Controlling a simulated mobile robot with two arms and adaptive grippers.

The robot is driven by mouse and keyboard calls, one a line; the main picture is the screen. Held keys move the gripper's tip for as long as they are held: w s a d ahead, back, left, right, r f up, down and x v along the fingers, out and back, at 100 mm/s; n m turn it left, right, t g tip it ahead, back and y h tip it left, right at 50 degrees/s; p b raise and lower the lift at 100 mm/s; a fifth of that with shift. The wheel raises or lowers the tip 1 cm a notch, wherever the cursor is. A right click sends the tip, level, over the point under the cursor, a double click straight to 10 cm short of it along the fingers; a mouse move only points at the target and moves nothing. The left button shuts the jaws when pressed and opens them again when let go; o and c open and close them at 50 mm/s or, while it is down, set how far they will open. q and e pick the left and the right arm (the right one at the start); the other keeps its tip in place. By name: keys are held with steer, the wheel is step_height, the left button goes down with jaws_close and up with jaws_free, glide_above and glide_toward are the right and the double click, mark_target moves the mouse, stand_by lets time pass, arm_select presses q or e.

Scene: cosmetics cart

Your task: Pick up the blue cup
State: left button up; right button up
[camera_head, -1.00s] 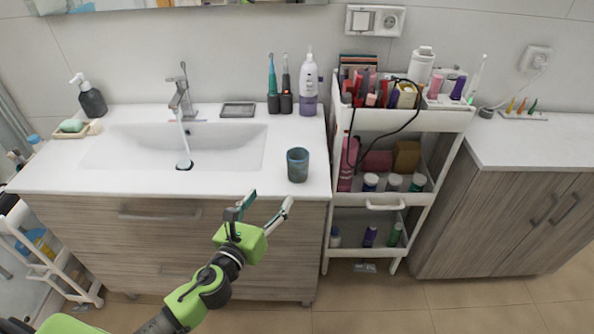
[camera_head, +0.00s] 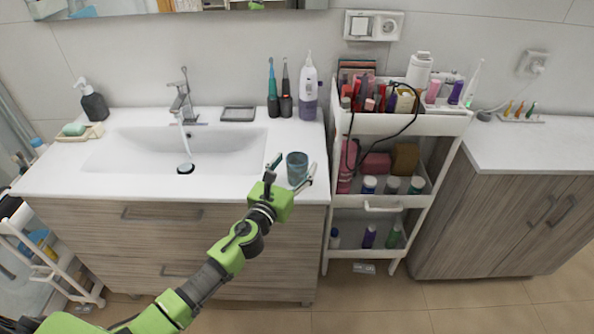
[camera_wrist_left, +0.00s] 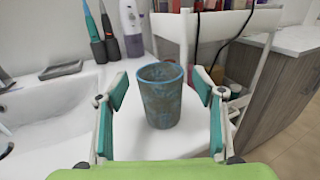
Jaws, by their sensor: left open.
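The blue cup (camera_head: 297,168) stands upright on the right front part of the white sink counter. In the left wrist view the cup (camera_wrist_left: 161,96) is grey-blue and mottled, with an open top. My left gripper (camera_head: 290,172) is open, with one finger on each side of the cup in the head view. In the wrist view the open left gripper (camera_wrist_left: 165,108) has teal finger pads left and right of the cup, with gaps to both, and the cup looks a little ahead of the fingertips. My right gripper is not in view.
Electric toothbrushes (camera_head: 280,95) and a white-purple bottle (camera_head: 308,88) stand behind the cup. A loaded white cart (camera_head: 400,123) stands close on the right. Counter around the cup is clear.

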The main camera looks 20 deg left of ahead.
arm_select(q)
steer(key=shift+w+d, duration=0.15)
steer(key=shift+w, duration=0.95)
steer(key=shift+s, duration=0.1)
steer(key=c, duration=1.2)
